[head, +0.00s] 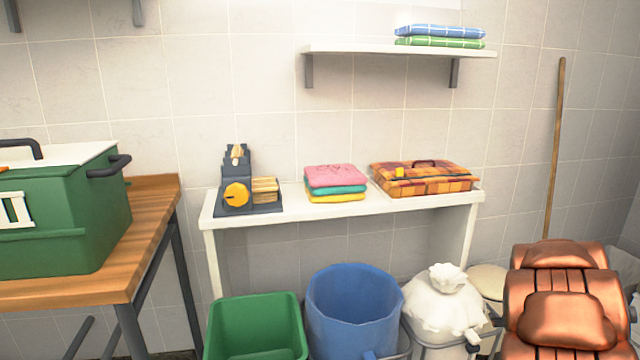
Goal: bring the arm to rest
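My gripper is not in the head view, and I cannot see what it holds, if anything. No part of my arm can be made out. A stack of folded towels (336,182), pink over teal over yellow, lies on a narrow white table (340,212) against the wall. Two more folded cloths (440,36), blue checked over green checked, lie on the white wall shelf (390,50) above.
The table also bears an orange plaid case (424,178) and a dark grey device (237,190). A green bin (256,328), a blue bin (353,305) and a white bag (440,305) stand below. A wooden bench (150,215) with a green box (60,225) is left; a copper padded seat (560,300) is right.

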